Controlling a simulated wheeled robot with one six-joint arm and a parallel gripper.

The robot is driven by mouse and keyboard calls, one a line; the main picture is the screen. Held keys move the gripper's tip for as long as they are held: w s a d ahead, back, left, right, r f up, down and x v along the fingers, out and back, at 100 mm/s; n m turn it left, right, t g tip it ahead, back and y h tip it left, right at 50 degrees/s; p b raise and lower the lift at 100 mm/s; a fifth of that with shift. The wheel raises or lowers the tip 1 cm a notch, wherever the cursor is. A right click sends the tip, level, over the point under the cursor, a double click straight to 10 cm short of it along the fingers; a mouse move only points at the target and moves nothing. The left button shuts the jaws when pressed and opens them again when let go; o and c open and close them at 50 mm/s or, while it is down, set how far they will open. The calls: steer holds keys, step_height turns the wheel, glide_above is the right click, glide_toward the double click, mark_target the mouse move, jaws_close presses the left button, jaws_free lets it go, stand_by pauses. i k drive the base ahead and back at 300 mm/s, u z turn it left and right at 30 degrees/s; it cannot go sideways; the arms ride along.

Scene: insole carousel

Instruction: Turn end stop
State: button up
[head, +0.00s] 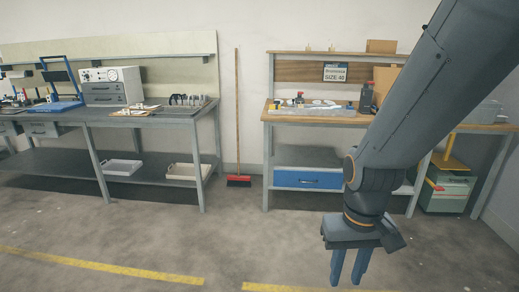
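My gripper (348,267) hangs low at the right of the head view, pointing down over the bare floor, apart from both benches. I cannot make out an end stop for certain. Small parts lie on a grey mat (312,112) on the wooden bench at the right, too small to tell apart. My arm hides part of that bench.
A grey bench (135,120) stands at the left with a white drawer unit (111,86) and a blue frame (62,106). A broom (238,120) leans on the wall between the benches. A green cabinet (447,196) stands at the right. The floor in front is clear, with yellow lines.

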mark_target(275, 106)
steer(key=u, duration=0.1)
steer(key=i, duration=3.45)
steer(key=u, duration=0.15)
